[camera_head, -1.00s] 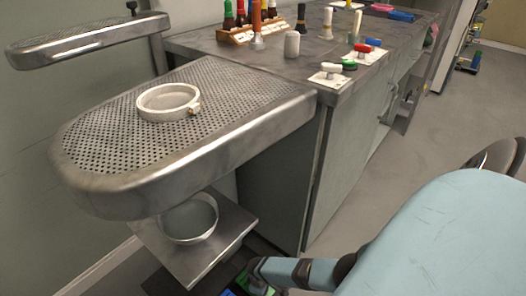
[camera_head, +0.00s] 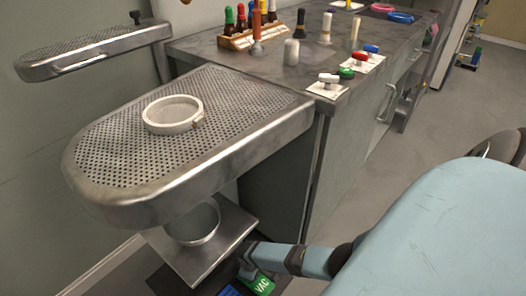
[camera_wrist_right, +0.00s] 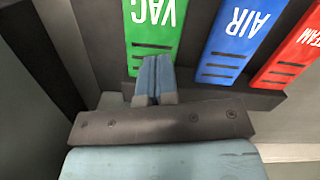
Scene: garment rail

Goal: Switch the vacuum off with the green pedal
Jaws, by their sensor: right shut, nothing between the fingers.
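The green pedal (camera_head: 263,286), lettered VAC, is low at the bottom edge of the head view. It also shows in the right wrist view (camera_wrist_right: 154,28), at the top left of centre, with its letters upside down. My right gripper (camera_wrist_right: 154,63) is shut and empty. Its fingertips overlap the lower, slotted end of the green pedal in the wrist view; I cannot tell whether they touch it. In the head view the right gripper (camera_head: 248,268) is down at the pedal, partly hidden by its own arm. My left gripper is not in view.
A blue AIR pedal (camera_wrist_right: 234,45) and a red pedal (camera_wrist_right: 292,50) stand beside the green one. A perforated metal board (camera_head: 120,150) with a white ring (camera_head: 173,115) and a lower metal tray (camera_head: 190,262) overhang the pedals. A cabinet (camera_head: 285,190) stands behind.

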